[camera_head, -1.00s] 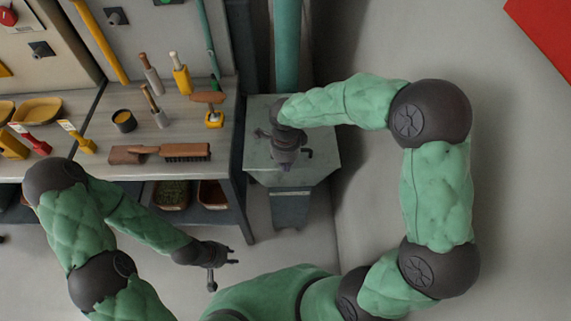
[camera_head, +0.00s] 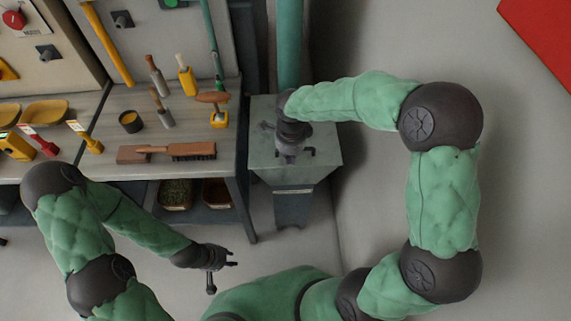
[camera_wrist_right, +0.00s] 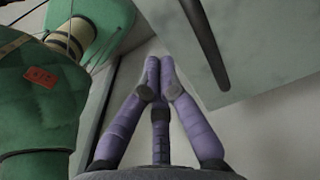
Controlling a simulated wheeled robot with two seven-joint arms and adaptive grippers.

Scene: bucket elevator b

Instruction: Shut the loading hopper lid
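The loading hopper (camera_head: 292,205) is a grey-green metal box below the teal column. Its flat lid plate (camera_head: 320,168) shows on top, with a small dark handle at its right part; I cannot tell how far open it is. My right gripper (camera_head: 288,158) hangs over the lid in the head view and covers part of it. In the right wrist view its purple fingers (camera_wrist_right: 158,80) come together at the tips with nothing between them. A pale plate (camera_wrist_right: 270,45) with a dark bar lies up and right of them, apart from the fingertips. My left gripper (camera_head: 230,258) is open and empty, left of the hopper.
A workbench (camera_head: 215,165) left of the hopper holds a brush (camera_head: 190,151), a black cup (camera_head: 130,121) and several tools. The teal column (camera_head: 289,45) rises behind the hopper. Open floor lies to the right.

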